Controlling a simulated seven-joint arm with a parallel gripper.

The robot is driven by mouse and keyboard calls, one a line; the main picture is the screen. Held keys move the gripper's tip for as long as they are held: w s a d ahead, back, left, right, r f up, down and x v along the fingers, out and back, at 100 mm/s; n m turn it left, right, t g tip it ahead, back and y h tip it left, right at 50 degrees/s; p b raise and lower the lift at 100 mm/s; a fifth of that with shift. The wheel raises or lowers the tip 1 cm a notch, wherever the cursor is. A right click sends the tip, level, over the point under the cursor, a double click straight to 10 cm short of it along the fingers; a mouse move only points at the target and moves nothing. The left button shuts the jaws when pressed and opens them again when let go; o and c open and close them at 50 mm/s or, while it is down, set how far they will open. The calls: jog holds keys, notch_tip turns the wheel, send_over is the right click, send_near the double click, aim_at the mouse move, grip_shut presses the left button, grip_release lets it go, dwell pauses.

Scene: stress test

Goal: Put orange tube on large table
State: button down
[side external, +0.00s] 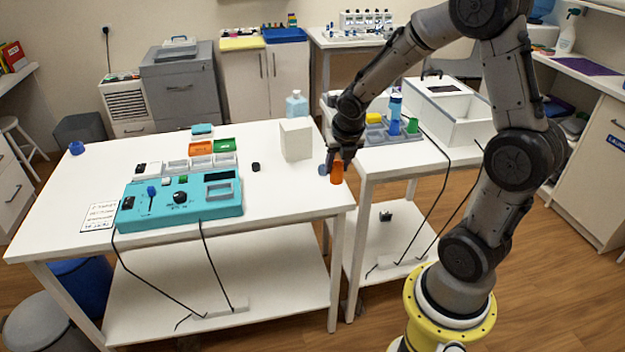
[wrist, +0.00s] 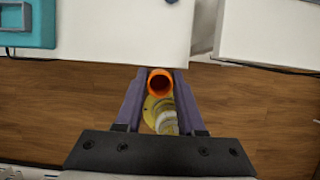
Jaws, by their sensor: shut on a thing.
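The orange tube (side external: 337,172) is held upright in my gripper (side external: 340,155). In the wrist view, the orange tube (wrist: 160,83) shows its open round top between the two fingers of my gripper (wrist: 158,88), which are shut on it. The large white table (side external: 275,200) is on the left in the side view. The tube appears by its right front corner. In the wrist view, the tube is at or just off the edge of the large table (wrist: 120,30), with wood floor around it. The side view does not clearly show its height above the table.
A teal control box (side external: 180,205) with cables, a white block (side external: 296,139) and small trays (side external: 224,146) stand on the large table. A smaller table (side external: 400,165) on the right holds a rack and a white box (side external: 450,110). The large table's front right is clear.

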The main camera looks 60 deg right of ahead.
jog(key=w+d+f, duration=0.1)
jog(key=w+f, duration=0.1)
jog(key=w+d+f, duration=0.1)
jog(key=w+f, duration=0.1)
jog(key=w+d+f, duration=0.1)
jog(key=w+f, duration=0.1)
jog(key=shift+w+d+f, duration=0.15)
jog(key=shift+w+f, duration=0.15)
jog(key=shift+w+d+f, duration=0.1)
jog(key=shift+w+f, duration=0.05)
jog(key=shift+f, duration=0.8)
jog(key=shift+w+d+f, duration=0.1)
jog(key=shift+f, duration=0.8)
jog(key=shift+a+f, duration=0.1)
jog(key=c, duration=0.5)
grip_release()
